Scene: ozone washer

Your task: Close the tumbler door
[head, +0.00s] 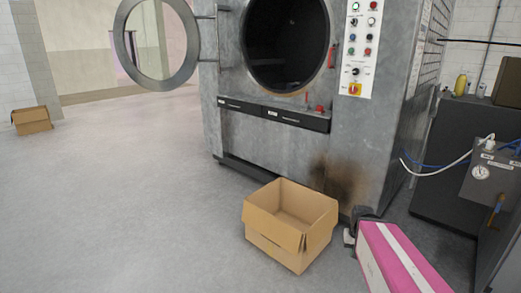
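The tumbler door (163,85) is a round grey metal ring with a see-through middle. It stands wide open at the upper left in the head view, swung out to the left of the machine. Hinge arms (208,38) join it to the left side of the tumbler's front. The grey metal tumbler (260,150) has a dark round opening (287,42), which is uncovered. The top of the door and of the opening are cut off by the picture's edge.
An open cardboard box (275,240) stands on the floor before the tumbler. A control panel (361,45) is right of the opening. The floor at left is mostly clear, with a far box (32,121).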

